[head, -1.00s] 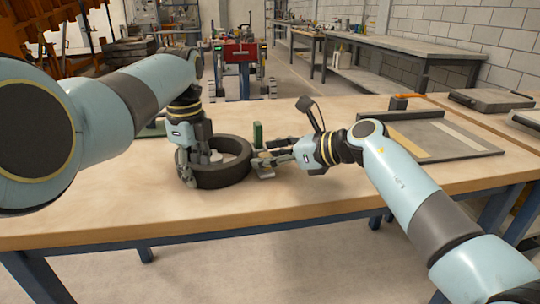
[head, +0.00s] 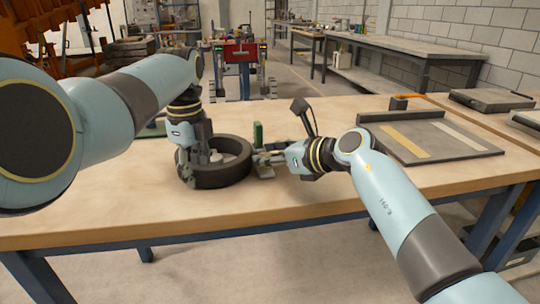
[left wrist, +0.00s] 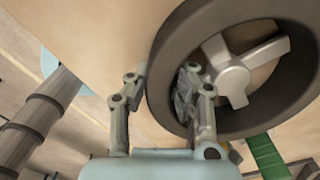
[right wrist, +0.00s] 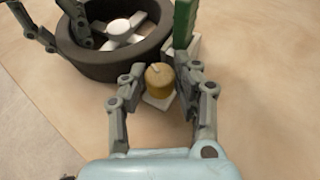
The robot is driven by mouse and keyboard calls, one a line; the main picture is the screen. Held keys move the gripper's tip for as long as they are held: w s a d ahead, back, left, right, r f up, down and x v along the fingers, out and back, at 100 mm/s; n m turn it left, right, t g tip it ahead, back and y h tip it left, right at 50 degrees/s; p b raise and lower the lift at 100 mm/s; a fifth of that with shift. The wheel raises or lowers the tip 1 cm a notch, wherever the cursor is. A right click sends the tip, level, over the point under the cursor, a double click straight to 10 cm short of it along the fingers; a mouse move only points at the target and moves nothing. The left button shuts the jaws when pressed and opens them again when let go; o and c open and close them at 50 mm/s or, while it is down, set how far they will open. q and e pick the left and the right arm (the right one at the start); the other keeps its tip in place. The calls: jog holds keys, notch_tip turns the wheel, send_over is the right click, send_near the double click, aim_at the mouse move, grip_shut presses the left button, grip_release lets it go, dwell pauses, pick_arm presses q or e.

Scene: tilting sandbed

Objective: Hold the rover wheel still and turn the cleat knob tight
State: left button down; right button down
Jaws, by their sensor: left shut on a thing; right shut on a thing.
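The rover wheel (head: 222,176) is a dark ring lying flat on the table; its pale spoked hub (left wrist: 235,75) shows in the left wrist view. My left gripper (head: 188,168) is shut on the wheel's rim, one finger outside and one inside; it also shows in the left wrist view (left wrist: 160,90). The cleat knob (right wrist: 160,78) is a small brass cylinder with a light mark on top, beside the wheel on a pale base. My right gripper (right wrist: 160,82) is shut on the knob, a finger on each side. In the head view the right gripper (head: 268,158) hides most of the knob.
A green upright block (right wrist: 184,22) stands right behind the knob, close to the right gripper's finger. A grey tray (head: 430,145) with two pale strips lies at the right of the wooden table (head: 110,215). The table's front is clear.

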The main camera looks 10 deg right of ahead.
jog(key=shift+m+h, duration=0.4)
jog(key=c, duration=1)
grip_release()
jog(key=shift+s, duration=0.1)
jog(key=v, duration=1.1)
jog(key=shift+s+d, duration=0.15)
jog(key=shift+s, duration=0.3)
pick_arm(q)
jog(key=c, duration=1.1)
grip_release()
jog(key=shift+c, duration=0.2)
